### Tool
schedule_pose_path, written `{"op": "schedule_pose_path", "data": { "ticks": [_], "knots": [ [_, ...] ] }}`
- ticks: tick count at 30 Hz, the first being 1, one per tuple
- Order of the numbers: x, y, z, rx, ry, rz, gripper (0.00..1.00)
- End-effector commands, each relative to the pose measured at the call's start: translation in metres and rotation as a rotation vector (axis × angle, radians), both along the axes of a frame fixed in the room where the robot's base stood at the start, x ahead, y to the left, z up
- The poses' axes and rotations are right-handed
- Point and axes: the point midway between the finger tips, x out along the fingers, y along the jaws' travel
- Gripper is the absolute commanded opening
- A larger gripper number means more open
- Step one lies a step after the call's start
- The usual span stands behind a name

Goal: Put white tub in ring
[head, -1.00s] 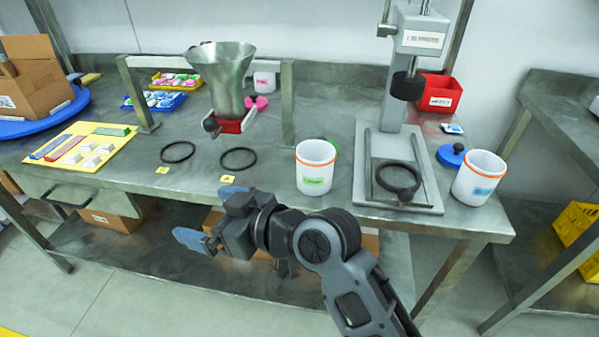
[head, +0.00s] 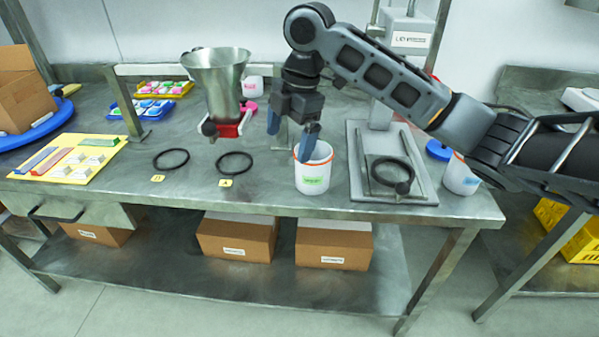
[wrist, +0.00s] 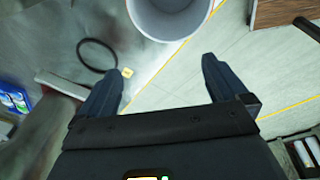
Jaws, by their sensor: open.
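A white tub (head: 312,178) with a green label stands upright at the table's front edge. Its mouth shows at the top of the wrist view (wrist: 168,18). A second white tub (head: 459,180), with a blue label, stands at the right, partly hidden by my arm. Two black rings lie flat on the table, ring A (head: 235,174) and one left of it (head: 171,169). Another black ring (head: 376,180) is on the press stand. My gripper (head: 291,136) points down, open and empty, above and slightly left of the green-labelled tub. One finger overlaps that tub's rim in the head view; contact is unclear.
A metal funnel (head: 216,88) stands behind ring A, left of my gripper. The press stand (head: 412,180) is right of the green-labelled tub. A yellow board (head: 50,165) with coloured bars lies at the left. The table between ring A and the tub is clear.

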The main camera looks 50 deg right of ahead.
Motion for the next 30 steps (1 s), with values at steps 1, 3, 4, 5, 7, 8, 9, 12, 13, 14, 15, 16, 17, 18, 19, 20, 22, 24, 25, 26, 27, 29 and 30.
{"op": "schedule_pose_path", "data": {
  "ticks": [1,3,4,5,7,8,9,12,13,14,15,16,17,18,19,20,22,24,25,26,27,29,30],
  "knots": [
    [-0.007,-0.02,0.006,-0.044,0.038,0.003,1.0],
    [-0.016,-0.039,0.011,-0.085,0.081,0.011,1.0],
    [-0.019,-0.044,0.012,-0.096,0.097,0.013,1.0],
    [-0.022,-0.049,0.014,-0.107,0.11,0.015,1.0],
    [-0.026,-0.056,0.015,-0.122,0.128,0.018,1.0],
    [-0.027,-0.058,0.014,-0.125,0.133,0.019,1.0],
    [-0.028,-0.059,0.011,-0.127,0.137,0.019,1.0],
    [-0.029,-0.059,-0.002,-0.126,0.14,0.02,1.0],
    [-0.029,-0.059,-0.007,-0.125,0.139,0.02,1.0],
    [-0.029,-0.059,-0.012,-0.126,0.14,0.019,1.0],
    [-0.028,-0.059,-0.018,-0.126,0.139,0.019,1.0],
    [-0.028,-0.059,-0.023,-0.127,0.138,0.018,1.0],
    [-0.028,-0.059,-0.027,-0.127,0.138,0.018,1.0],
    [-0.028,-0.059,-0.032,-0.126,0.137,0.02,1.0],
    [-0.028,-0.059,-0.035,-0.125,0.136,0.02,1.0],
    [-0.028,-0.058,-0.038,-0.126,0.136,0.019,1.0],
    [-0.028,-0.058,-0.042,-0.126,0.136,0.019,1.0],
    [-0.028,-0.058,-0.046,-0.126,0.135,0.019,1.0],
    [-0.028,-0.058,-0.048,-0.126,0.135,0.019,1.0],
    [-0.028,-0.058,-0.051,-0.126,0.135,0.019,1.0],
    [-0.028,-0.058,-0.056,-0.126,0.136,0.019,1.0],
    [-0.028,-0.058,-0.066,-0.125,0.136,0.02,1.0],
    [-0.028,-0.058,-0.072,-0.125,0.136,0.019,1.0]
  ]
}}
